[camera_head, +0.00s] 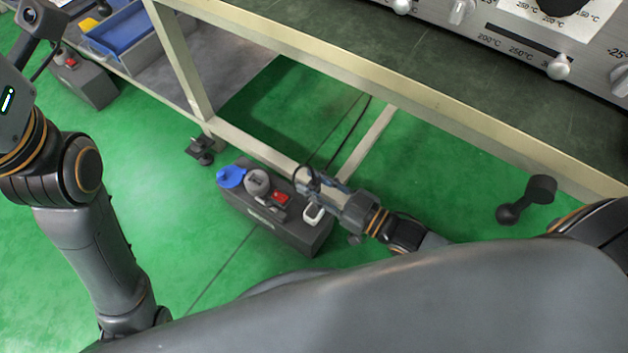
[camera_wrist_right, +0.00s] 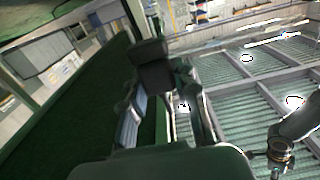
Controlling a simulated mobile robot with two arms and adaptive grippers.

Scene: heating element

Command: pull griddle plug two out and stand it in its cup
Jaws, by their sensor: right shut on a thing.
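My right gripper (camera_head: 308,182) is above the right end of a dark grey socket box (camera_head: 292,232) on the green floor. In the right wrist view it is shut on a dark blocky plug (camera_wrist_right: 153,66), held between the fingertips. In the head view the gripper partly hides the plug. The box top has a blue cover (camera_head: 231,177), a round grey fitting (camera_head: 257,183), a red switch (camera_head: 280,197) and a white-rimmed opening (camera_head: 313,214). I cannot tell which part is the cup. My left arm is at the left, its fingers not in view.
A bench frame (camera_head: 330,85) with pale beams crosses behind the box. A thin dark cable (camera_head: 352,130) runs up under the bench. A second grey box (camera_head: 80,78) and blue trays (camera_head: 125,33) are at upper left. The griddle front panel (camera_head: 470,42) is at upper right.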

